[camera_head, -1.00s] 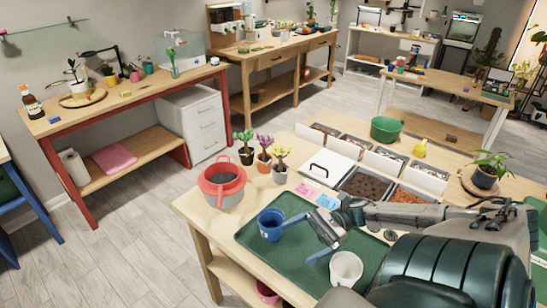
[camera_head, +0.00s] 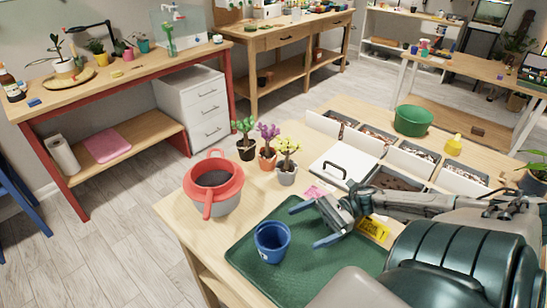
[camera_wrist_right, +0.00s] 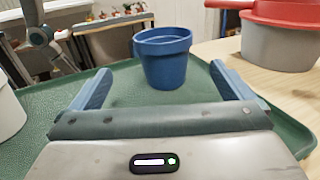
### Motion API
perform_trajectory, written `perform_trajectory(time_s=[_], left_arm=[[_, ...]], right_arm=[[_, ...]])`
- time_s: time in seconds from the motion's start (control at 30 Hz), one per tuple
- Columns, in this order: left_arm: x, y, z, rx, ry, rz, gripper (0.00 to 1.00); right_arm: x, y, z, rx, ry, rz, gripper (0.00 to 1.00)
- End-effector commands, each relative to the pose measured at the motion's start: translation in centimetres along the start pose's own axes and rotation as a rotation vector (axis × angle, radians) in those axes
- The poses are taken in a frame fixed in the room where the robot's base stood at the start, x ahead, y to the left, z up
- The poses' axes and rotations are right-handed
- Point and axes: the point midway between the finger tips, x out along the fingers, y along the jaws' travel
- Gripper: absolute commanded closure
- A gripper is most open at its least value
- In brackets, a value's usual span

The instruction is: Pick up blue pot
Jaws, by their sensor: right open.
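The blue pot (camera_head: 271,243) stands upright on the green tray (camera_head: 305,275) near its left part. My right gripper (camera_head: 318,222) is open just to the right of the pot, apart from it, with its fingers pointing toward it. In the right wrist view, the blue pot (camera_wrist_right: 165,60) is ahead of and between the two spread fingers (camera_wrist_right: 160,85), and nothing is held. My left gripper is not clearly seen in the head view.
A red-rimmed grey pot (camera_head: 213,184) stands left of the tray. Three small potted plants (camera_head: 267,147) are behind it. A lidded box (camera_head: 345,166) and several filled bins (camera_head: 412,158) line the back. A white pot (camera_wrist_right: 8,105) edges the right wrist view.

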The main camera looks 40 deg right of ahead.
Motion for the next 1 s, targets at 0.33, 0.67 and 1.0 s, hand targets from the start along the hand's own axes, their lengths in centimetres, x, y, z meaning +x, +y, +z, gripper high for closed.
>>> perform_trajectory(time_s=[0.33,0.67,1.0], left_arm=[[0.1,0.0,-0.4,0.0,0.006,0.0,0.64],[-0.8,-0.2,0.2,0.001,-0.004,-0.002,0.64],[-1.2,-0.2,0.4,0.0,-0.006,-0.001,0.64]], right_arm=[[4.8,-0.1,0.0,-0.002,-0.004,0.0,0.0],[8.0,-0.4,1.0,-0.003,-0.007,-0.001,0.0],[10.7,-0.5,0.8,0.0,-0.001,0.0,0.0]])
